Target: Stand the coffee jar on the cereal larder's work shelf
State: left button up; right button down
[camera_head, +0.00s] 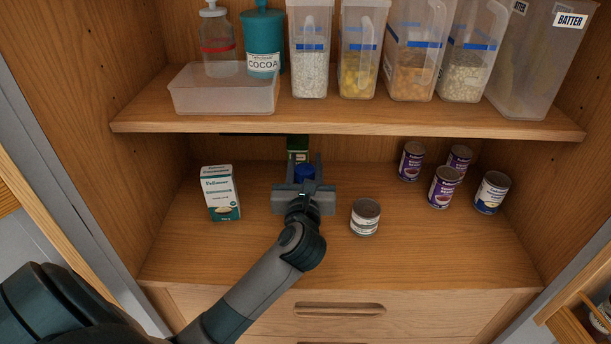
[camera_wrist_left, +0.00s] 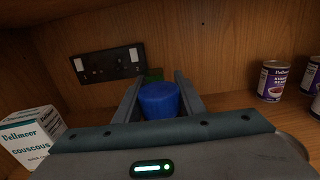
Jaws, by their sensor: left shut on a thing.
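My left gripper (camera_head: 304,167) reaches over the wooden work shelf (camera_head: 270,265) of the larder, its fingers pointing to the back. It is shut on a blue-lidded jar (camera_head: 304,172), which I take for the coffee jar; no label on it can be read. In the left wrist view the blue lid (camera_wrist_left: 159,101) sits between the two fingers (camera_wrist_left: 159,85). The jar's lower body is hidden by the gripper, so I cannot tell whether its base touches the shelf. My right gripper is not in view.
A green item (camera_head: 298,149) stands behind the jar. A couscous box (camera_head: 220,193) is to the left, a lone tin (camera_head: 365,217) to the right, several tins (camera_head: 443,187) further right. An upper shelf (camera_head: 350,119) with food containers hangs over the back. The shelf's front is clear.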

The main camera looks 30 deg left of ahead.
pick_arm(q)
notch_tip(320, 180, down, 4)
jog(key=shift+p, duration=0.3)
dwell(0.4)
jog(key=o, duration=1.3)
jog(key=shift+f, duration=0.15)
